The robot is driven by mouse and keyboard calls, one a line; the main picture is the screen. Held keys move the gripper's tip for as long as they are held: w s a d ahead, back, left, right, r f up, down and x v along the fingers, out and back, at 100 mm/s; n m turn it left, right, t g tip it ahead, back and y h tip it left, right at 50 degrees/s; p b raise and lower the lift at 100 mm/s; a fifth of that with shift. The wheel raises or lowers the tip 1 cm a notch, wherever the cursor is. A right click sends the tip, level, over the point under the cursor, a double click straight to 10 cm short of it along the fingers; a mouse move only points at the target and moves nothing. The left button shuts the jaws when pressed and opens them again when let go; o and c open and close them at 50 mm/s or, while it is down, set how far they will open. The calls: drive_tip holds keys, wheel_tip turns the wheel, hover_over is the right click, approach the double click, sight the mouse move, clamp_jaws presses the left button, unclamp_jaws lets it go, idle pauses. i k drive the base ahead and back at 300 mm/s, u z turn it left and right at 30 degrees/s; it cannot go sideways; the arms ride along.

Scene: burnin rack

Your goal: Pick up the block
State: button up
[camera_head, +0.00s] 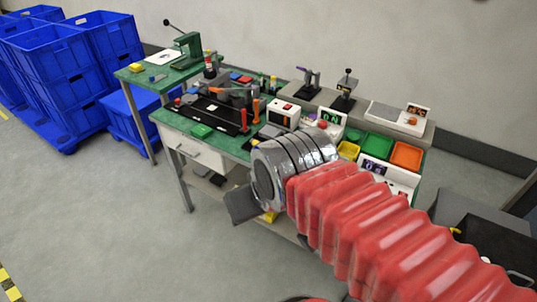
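My arm in its red ribbed sleeve reaches in from the lower right and ends in a shiny metal collar. My gripper (243,205) is mostly hidden behind that collar; one dark grey finger shows in front of the green-topped workbench (228,148). A small yellow patch (269,216) shows just beside the finger; I cannot tell whether it is a block or whether the gripper touches it.
Blue crates (70,80) are stacked at the left. Green (377,144) and orange (406,155) bins stand right of my arm, near white display instruments (284,115). A white drawer (194,151) hangs under the bench. The floor at front left is clear.

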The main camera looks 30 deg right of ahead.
sight(268, 132)
drive_tip(key=k, duration=0.25)
drive_tip(key=z, duration=0.5)
drive_tip(key=i, duration=1.5)
